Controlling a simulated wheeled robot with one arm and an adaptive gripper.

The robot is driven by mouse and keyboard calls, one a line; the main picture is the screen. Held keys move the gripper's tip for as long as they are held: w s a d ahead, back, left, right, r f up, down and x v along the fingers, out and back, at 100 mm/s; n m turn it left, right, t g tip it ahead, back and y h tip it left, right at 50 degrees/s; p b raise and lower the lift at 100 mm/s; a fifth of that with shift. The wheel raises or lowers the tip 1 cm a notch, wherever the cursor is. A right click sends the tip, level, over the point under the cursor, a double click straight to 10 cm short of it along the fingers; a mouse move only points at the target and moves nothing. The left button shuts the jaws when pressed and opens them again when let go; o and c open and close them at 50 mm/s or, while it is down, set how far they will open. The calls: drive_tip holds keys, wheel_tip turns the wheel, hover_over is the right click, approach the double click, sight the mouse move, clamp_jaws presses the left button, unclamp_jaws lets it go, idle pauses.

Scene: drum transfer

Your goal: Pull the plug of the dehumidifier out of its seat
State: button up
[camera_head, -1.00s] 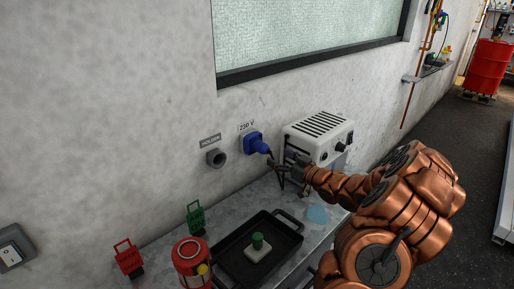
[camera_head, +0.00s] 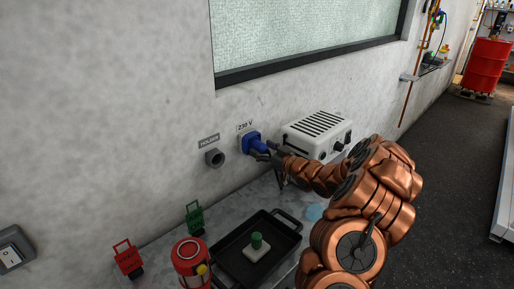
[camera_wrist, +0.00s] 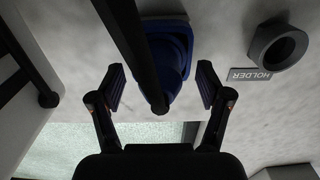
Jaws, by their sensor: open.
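The blue plug (camera_head: 257,147) sits in the blue wall seat (camera_head: 246,141) under the 230 V label. The white dehumidifier (camera_head: 318,134) stands on the bench to the right, partly behind my arm. My gripper (camera_head: 271,150) is close to the plug's outer end. In the wrist view my gripper (camera_wrist: 160,90) is open, with one finger on each side of the plug (camera_wrist: 168,72) and a visible gap to it. A black cable runs from the plug across the wrist view.
A grey holder (camera_head: 215,158) is on the wall left of the seat; it also shows in the wrist view (camera_wrist: 278,46).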

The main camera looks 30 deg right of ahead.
drive_tip(key=shift+w+a, duration=0.15)
drive_tip(key=shift+w, duration=0.45)
drive_tip(key=shift+c, duration=0.4)
idle(0.8)
clamp_jaws()
idle(0.4)
drive_tip(key=shift+s, duration=0.1)
drive_tip(key=shift+b+v, duration=0.5)
drive_tip(key=shift+v, duration=2.45)
